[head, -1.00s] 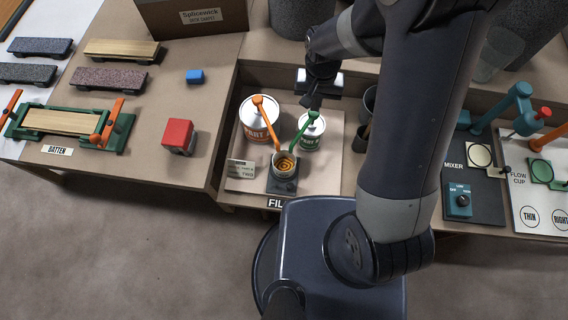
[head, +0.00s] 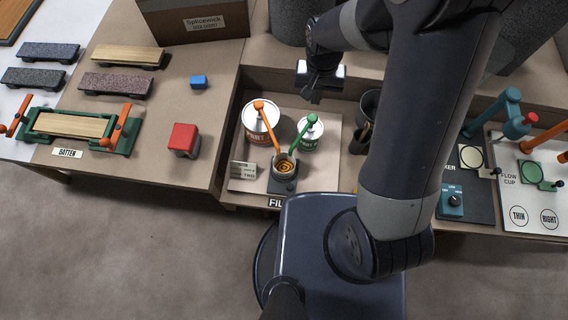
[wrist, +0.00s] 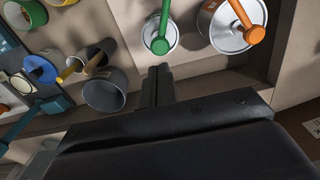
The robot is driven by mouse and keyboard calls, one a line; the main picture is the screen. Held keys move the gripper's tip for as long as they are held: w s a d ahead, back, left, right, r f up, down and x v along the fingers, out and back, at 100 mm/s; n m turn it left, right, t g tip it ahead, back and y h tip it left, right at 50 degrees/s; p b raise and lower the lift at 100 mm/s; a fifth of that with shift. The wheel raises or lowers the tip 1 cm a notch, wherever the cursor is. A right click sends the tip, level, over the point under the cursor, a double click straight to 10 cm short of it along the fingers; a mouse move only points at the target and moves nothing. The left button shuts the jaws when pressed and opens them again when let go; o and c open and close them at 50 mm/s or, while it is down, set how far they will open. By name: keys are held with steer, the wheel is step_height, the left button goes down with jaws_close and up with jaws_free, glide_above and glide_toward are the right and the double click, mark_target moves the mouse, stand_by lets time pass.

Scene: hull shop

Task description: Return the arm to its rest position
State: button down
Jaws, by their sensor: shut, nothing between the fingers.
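My gripper (head: 312,97) hangs above the back of the filler board in the head view, with its fingers together and nothing in them. In the wrist view its fingers (wrist: 157,87) show as a narrow dark pair below the green-handled can (wrist: 160,35). In the head view my arm reaches up from the base and bends back toward the gripper, hiding part of the bench behind it. The gripper is apart from the cans and the small cup (head: 285,166) with orange-brown swirled contents.
A can with an orange pump (head: 261,122) and one with a green pump (head: 308,134) stand below the gripper. Grey pots (head: 367,105) stand to its right, partly behind my arm. The mixer (head: 452,200) and flow cup station are further right. The batten clamp (head: 75,126) and red block (head: 184,139) are left.

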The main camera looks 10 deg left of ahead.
mark_target(313, 117)
steer(key=shift+f, duration=0.15)
step_height(313, 117, down, 7)
steer(key=b, duration=0.5)
steer(key=shift+b, duration=0.3)
